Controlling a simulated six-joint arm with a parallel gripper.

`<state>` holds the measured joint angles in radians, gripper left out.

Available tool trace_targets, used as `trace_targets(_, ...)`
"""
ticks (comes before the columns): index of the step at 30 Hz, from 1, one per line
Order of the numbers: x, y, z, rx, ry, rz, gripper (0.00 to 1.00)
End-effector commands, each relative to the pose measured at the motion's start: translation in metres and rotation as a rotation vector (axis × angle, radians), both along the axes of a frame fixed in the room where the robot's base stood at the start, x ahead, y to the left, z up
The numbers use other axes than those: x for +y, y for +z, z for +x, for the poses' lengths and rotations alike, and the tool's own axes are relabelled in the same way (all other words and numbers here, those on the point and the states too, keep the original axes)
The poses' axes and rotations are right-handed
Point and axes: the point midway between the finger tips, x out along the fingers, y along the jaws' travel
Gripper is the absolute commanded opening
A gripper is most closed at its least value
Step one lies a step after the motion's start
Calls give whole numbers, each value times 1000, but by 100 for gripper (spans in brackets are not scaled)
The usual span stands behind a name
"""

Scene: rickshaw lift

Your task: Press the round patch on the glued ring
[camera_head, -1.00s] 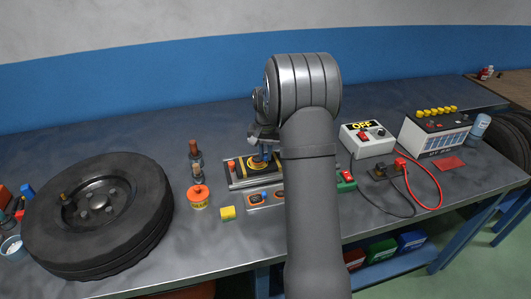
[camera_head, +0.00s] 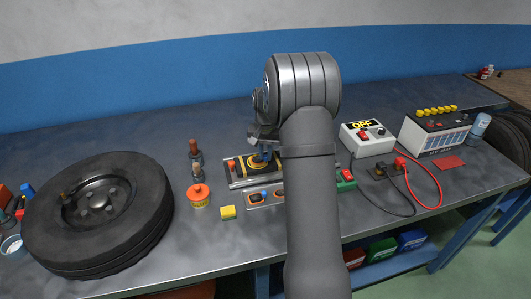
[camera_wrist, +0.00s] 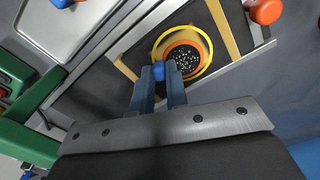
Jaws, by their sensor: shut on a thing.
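My gripper (camera_wrist: 160,80) points down over the work board, its two blue fingers shut on a small bright-blue stub (camera_wrist: 158,70). The stub appears to belong to the round patch (camera_wrist: 185,60), an orange-rimmed disc with a dark speckled middle. The disc lies inside the yellow ring (camera_wrist: 207,42) on a dark strip in the wrist view; whether it touches the surface is unclear. In the head view my gripper (camera_head: 264,156) is over the yellow-marked board (camera_head: 236,183), and my arm and fingers hide part of it.
A shallow tray (camera_head: 256,204) with small orange and blue pieces lies in front of the board. A switch box (camera_head: 377,147), battery (camera_head: 430,138) and cables stand right.

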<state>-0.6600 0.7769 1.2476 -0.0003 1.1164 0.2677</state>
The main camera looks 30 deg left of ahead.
Motion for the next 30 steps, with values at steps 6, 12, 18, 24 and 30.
trace_targets(6,0,-2,0,0,0,0,1)
trace_targets(12,0,-2,0,0,0,0,1)
trace_targets(18,0,-3,0,0,0,0,1)
trace_targets(24,0,-5,0,0,0,0,1)
trace_targets(30,0,-7,0,0,0,0,1)
